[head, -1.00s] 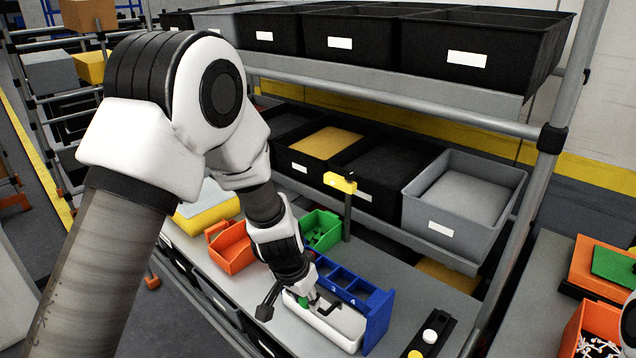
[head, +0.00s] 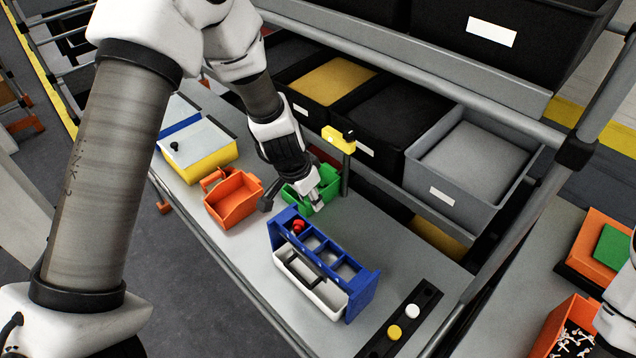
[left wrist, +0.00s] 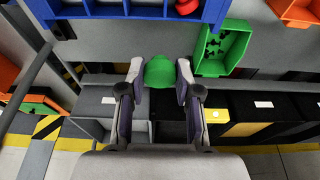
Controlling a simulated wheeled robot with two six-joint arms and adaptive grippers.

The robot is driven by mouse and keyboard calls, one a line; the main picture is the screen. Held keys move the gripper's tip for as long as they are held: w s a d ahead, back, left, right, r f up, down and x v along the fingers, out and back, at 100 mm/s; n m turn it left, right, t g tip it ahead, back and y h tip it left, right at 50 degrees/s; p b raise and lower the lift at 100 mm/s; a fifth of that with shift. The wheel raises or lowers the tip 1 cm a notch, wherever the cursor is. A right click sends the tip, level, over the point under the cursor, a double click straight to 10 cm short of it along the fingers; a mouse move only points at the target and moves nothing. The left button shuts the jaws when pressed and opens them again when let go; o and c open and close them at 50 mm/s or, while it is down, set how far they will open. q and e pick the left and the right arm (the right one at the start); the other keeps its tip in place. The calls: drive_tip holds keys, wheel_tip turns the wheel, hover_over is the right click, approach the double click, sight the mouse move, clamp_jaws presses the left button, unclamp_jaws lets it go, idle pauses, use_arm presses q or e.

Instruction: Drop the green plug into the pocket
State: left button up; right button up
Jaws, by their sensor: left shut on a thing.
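My left gripper (head: 316,203) is shut on the green plug (left wrist: 160,72), which shows between its fingertips in the left wrist view (left wrist: 158,75). In the head view the fingers and arm mostly hide the plug. The gripper is beside the green bin (head: 331,186), behind the blue rack (head: 362,300). The rack has a row of pockets. A red plug (head: 298,225) stands in its left-end pocket; other pockets look empty. The blue rack also shows at the top of the left wrist view (left wrist: 130,11). My right gripper is out of view.
A white tray (head: 325,299) with a dark handle is against the rack's front. An orange bin (head: 232,205) is to the left. A black strip (head: 422,310) with white and yellow round pieces lies to the right. A post with a yellow device (head: 338,141) stands behind the green bin.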

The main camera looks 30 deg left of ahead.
use_arm(q)
drive_tip(key=f+b, duration=0.1)
drive_tip(key=s+f+b, duration=0.1)
drive_tip(key=f+b, duration=0.2)
drive_tip(key=f, duration=0.1)
drive_tip(key=shift+s+b, duration=0.25)
drive_tip(key=shift+b, duration=0.05)
drive_tip(key=o, duration=0.9)
drive_tip(key=shift+s+r, duration=0.25)
drive_tip(key=shift+s, duration=0.1)
drive_tip(key=v, duration=0.7)
drive_tip(key=shift+w+r, duration=0.1)
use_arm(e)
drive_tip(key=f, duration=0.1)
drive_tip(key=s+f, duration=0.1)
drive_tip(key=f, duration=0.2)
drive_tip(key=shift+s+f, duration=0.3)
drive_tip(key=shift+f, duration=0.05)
use_arm(q)
drive_tip(key=shift+w, duration=0.15)
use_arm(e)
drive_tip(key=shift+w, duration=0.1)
